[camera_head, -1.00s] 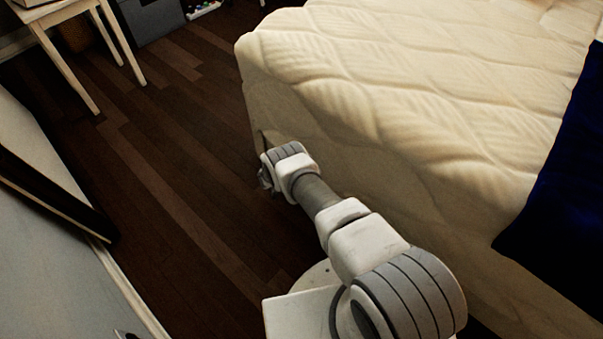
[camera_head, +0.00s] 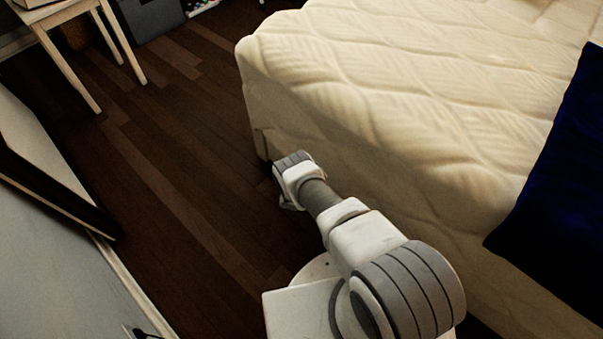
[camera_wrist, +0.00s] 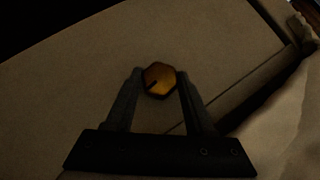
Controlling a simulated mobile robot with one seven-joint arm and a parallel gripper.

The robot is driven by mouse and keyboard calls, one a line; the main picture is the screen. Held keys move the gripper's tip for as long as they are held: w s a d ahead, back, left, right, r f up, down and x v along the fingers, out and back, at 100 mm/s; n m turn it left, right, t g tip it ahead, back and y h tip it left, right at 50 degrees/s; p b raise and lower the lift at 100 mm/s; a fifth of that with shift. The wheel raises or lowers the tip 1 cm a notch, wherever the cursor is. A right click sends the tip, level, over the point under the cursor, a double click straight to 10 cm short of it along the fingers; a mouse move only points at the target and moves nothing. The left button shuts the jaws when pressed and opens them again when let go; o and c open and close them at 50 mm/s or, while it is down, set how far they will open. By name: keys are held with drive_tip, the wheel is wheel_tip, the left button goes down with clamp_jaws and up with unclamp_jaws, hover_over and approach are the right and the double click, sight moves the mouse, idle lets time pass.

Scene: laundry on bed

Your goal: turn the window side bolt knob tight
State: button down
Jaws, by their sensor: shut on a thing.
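The bolt knob (camera_wrist: 159,80) is a brass-coloured hexagon with a dark mark on its face, seen in the dim wrist view on a pale flat panel (camera_wrist: 75,80). My gripper (camera_wrist: 159,84) is shut on the knob, with one dark finger on its left side and one on its right. In the head view my arm reaches down beside the near left corner of the bed (camera_head: 400,120). The fingers and the knob are hidden there behind my own wrist and the bed side.
The bed with its cream quilted mattress fills the right, with a dark blue cloth (camera_head: 555,190) on it. Dark wooden floor (camera_head: 170,170) is clear to the left. A small wooden table (camera_head: 85,50) and a grey box (camera_head: 150,20) stand at the far left. A wall edges the lower left.

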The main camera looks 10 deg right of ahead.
drive_tip(key=m+t+y+b, duration=0.1)
drive_tip(key=m+t+b, duration=0.1)
drive_tip(key=t+b, duration=0.1)
drive_tip(key=shift+s+f, duration=0.1)
drive_tip(key=shift+f, duration=0.1)
drive_tip(key=shift+d+r, duration=0.1)
idle(0.4)
drive_tip(key=shift+c, duration=1.3)
unclamp_jaws()
drive_tip(key=shift+s, duration=0.2)
